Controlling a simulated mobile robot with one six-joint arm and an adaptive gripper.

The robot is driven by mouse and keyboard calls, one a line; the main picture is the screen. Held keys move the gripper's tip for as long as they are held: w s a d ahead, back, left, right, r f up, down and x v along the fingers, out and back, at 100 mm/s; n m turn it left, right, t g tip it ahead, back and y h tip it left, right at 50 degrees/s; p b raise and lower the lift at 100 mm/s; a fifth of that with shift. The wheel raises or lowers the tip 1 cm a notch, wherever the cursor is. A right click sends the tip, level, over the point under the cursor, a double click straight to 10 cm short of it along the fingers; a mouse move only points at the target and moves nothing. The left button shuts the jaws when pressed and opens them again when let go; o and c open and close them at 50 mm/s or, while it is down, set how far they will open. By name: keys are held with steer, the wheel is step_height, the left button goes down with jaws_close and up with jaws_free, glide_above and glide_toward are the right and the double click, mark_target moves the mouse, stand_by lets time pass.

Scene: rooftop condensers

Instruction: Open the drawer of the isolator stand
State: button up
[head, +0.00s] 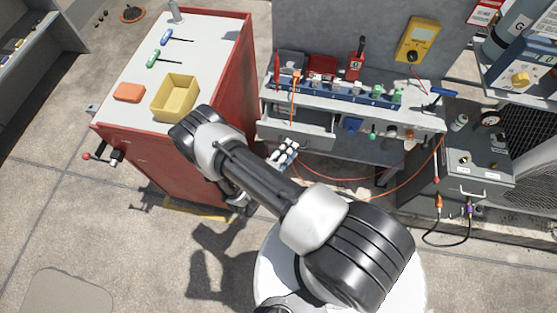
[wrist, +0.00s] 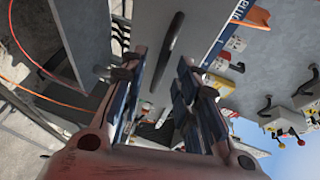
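The isolator stand is the grey bench (head: 425,118) at the back, with a row of small devices along its top. In the wrist view a dark bar handle (wrist: 170,48) stands on a grey panel, which looks like the drawer front. My gripper (wrist: 160,72) is open, its two fingers on either side of the handle in the picture. Contact is not visible. In the head view my gripper (head: 287,151) is just below the drawer, partly hidden by my arm.
A red cabinet (head: 235,90) stands close on the left, with a yellow bin (head: 175,97) and an orange block (head: 129,92) on top. Orange and red cables hang below the bench. A grey box (head: 470,180) stands at right. The floor at lower left is clear.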

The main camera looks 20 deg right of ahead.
steer(key=v, duration=1)
steer(key=shift+a, duration=0.2)
steer(key=shift+s, duration=0.1)
